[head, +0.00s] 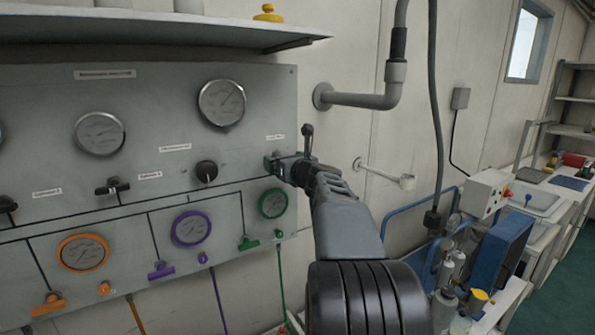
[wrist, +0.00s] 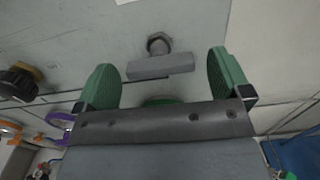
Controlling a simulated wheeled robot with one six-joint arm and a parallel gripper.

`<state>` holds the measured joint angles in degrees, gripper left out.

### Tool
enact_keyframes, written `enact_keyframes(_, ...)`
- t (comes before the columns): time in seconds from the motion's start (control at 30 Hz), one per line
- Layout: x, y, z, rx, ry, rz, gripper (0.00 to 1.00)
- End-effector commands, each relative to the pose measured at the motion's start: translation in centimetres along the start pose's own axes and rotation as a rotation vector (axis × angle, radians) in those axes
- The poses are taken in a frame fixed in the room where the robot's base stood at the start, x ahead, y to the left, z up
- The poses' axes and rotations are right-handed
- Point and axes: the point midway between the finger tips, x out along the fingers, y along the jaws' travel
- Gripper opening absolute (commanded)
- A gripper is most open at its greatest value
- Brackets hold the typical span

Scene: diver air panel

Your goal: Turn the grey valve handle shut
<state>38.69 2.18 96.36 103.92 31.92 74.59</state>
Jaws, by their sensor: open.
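The grey valve handle (wrist: 160,66) is a short bar on a hex stem, on the panel's right part. In the wrist view it lies crosswise between the two green fingertips of my gripper (wrist: 168,80), slightly tilted, with a gap to the right finger and its left end close to the left finger. My gripper is open and holds nothing. In the head view my gripper (head: 284,168) is at the panel's right edge, below a small white label, and my arm hides most of the handle there.
The grey panel (head: 60,120) carries several gauges and a black knob (head: 206,171) left of my gripper. A green-rimmed gauge (head: 272,203) sits just below. A grey pipe (head: 365,99) and a thin wall bracket (head: 385,172) stick out on the right. A shelf (head: 150,27) overhangs above.

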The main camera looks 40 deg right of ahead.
Motion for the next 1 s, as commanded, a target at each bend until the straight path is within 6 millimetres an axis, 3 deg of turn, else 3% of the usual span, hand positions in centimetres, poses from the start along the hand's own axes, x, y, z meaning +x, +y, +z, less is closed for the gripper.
enact_keyframes(0.3, -6.7, 0.0, -0.2, -0.002, -0.002, -0.003, 0.96)
enact_keyframes(0.5, -9.8, 0.0, -0.1, -0.001, -0.001, -0.002, 0.96)
enact_keyframes(0.7, -11.5, 0.0, -0.1, 0.0, 0.0, -0.001, 0.96)
enact_keyframes(1.0, -12.0, 0.0, -0.1, 0.0, 0.0, 0.001, 0.96)
